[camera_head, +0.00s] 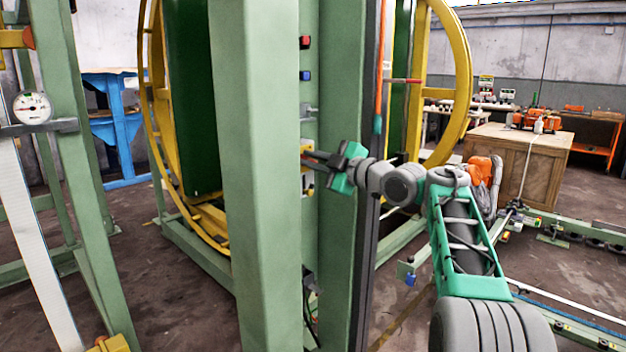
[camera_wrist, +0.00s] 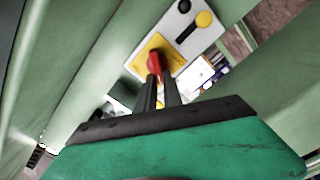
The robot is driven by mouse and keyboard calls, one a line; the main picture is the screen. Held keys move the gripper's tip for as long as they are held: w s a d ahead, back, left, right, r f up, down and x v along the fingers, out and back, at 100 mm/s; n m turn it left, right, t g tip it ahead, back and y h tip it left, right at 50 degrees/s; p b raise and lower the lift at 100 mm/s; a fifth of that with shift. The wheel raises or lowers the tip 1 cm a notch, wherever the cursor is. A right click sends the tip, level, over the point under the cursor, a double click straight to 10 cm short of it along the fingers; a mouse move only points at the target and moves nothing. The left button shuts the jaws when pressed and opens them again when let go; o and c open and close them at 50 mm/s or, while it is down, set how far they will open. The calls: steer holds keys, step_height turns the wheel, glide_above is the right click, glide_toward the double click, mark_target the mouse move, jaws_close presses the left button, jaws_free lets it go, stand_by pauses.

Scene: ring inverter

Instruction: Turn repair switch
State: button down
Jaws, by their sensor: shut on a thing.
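The repair switch is a red knob (camera_wrist: 154,63) on a yellow plate, seen in the wrist view. My gripper (camera_wrist: 157,80) has its two dark fingers shut on the red knob, one on each side. In the head view my gripper (camera_head: 306,160) reaches left between the green posts to the yellow switch plate (camera_head: 307,182). There the green post and the fingers hide the knob. In the wrist view the yellow plate (camera_wrist: 143,68) shows around the knob, tilted in the picture.
Green posts (camera_head: 265,180) stand close on both sides of my gripper. A red button (camera_head: 305,42) and a blue button (camera_head: 305,75) sit higher up. A yellow ring (camera_head: 465,70) stands behind.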

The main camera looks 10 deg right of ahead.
steer(key=shift+s+a+f+n+b, duration=0.1)
steer(key=shift+f+n+b, duration=0.1)
steer(key=shift+n+b, duration=0.9)
steer(key=shift+w+f+n+b, duration=0.1)
steer(key=shift+f+n+b, duration=0.15)
steer(key=shift+n+b, duration=0.8)
steer(key=shift+s+a+f+n+b, duration=0.1)
steer(key=shift+f+n+b, duration=0.1)
steer(key=shift+n+b, duration=0.9)
steer(key=shift+n, duration=0.25)
steer(key=c, duration=1.5)
jaws_free()
steer(key=shift+s+d+r, duration=0.1)
steer(key=v, duration=0.7)
steer(key=shift+s+d, duration=0.2)
steer(key=shift+s, duration=0.05)
